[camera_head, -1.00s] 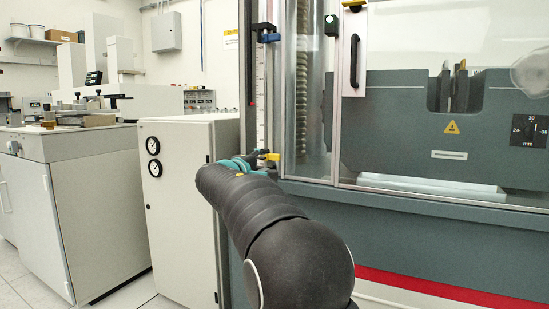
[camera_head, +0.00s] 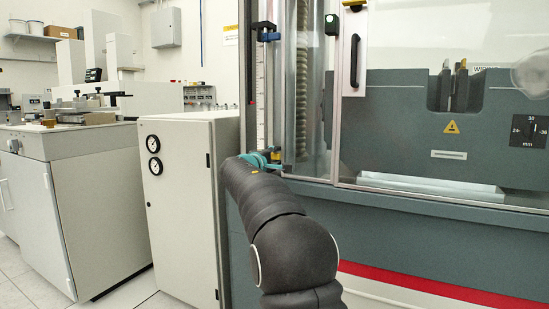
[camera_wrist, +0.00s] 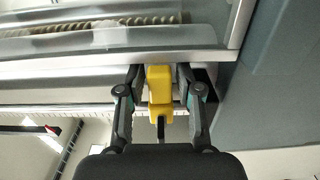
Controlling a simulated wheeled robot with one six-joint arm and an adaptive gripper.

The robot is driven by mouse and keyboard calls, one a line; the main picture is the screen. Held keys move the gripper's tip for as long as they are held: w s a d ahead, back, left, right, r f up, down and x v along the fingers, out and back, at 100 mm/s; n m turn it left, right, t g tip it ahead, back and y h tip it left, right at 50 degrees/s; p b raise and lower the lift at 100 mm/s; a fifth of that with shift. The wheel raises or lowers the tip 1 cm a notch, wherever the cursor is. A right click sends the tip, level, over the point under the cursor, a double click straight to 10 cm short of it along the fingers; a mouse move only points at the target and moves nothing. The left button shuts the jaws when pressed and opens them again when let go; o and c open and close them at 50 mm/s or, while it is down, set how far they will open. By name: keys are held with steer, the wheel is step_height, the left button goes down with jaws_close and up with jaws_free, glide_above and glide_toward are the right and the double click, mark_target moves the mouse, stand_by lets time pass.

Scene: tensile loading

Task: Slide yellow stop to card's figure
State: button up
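The yellow stop (camera_wrist: 159,92) is a blocky piece in the middle of the wrist view, beside the machine's column. My gripper (camera_wrist: 158,72) has its two dark fingers on either side of it, with a narrow gap showing on each side, so it appears open around the stop. In the head view my gripper (camera_head: 262,160) is at the lower end of the upright white scale (camera_head: 261,110) and hides most of the stop; a bit of yellow (camera_head: 276,155) shows. I cannot see a card with a figure.
A blue and black piece (camera_head: 268,37) sits high by the scale. The glazed door with a black handle (camera_head: 354,60) and the grey machine are to the right. A cabinet with two gauges (camera_head: 182,200) stands close on the left. The wrist view shows a red piece (camera_wrist: 27,128).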

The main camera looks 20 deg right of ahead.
jaws_close()
steer(key=shift+r, duration=0.1)
steer(key=shift+r+p, duration=0.3)
steer(key=shift+r, duration=0.6)
steer(key=shift+o, duration=2.4)
jaws_free()
steer(key=v, duration=1.2)
